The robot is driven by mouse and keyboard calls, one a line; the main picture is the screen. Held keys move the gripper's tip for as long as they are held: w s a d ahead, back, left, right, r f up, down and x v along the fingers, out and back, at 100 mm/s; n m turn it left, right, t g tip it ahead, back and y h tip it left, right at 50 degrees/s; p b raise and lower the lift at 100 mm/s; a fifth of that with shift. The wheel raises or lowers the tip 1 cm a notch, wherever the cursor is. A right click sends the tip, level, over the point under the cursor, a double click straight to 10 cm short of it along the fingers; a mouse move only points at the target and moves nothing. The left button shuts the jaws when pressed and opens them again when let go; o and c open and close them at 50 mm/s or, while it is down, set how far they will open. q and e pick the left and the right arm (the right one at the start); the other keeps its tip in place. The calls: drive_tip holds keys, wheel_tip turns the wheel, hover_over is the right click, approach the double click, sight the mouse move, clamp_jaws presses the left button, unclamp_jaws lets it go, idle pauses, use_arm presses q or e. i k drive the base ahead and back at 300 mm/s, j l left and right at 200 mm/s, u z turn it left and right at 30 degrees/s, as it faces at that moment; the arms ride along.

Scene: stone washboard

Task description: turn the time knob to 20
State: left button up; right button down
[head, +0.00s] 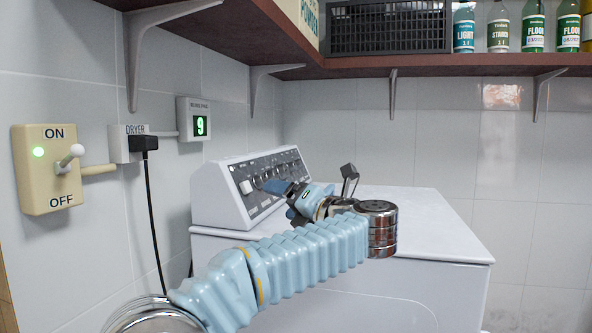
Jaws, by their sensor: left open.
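The dryer's control panel (232,200) is a white sloped face on the back of the white dryer (440,230). My right gripper is out of view.
A wall display (200,125) shows a green 9. A beige ON/OFF switch box (48,168) with a lit green lamp is at the left, beside a dryer socket with a black plug (144,143). A shelf (440,62) with bottles and a dark crate hangs above.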

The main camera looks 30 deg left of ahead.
sight(282, 168)
drive_tip(key=i+j, duration=0.25)
drive_tip(key=i, duration=0.25)
drive_tip(key=i+j, duration=0.25)
drive_tip(key=i, duration=0.3)
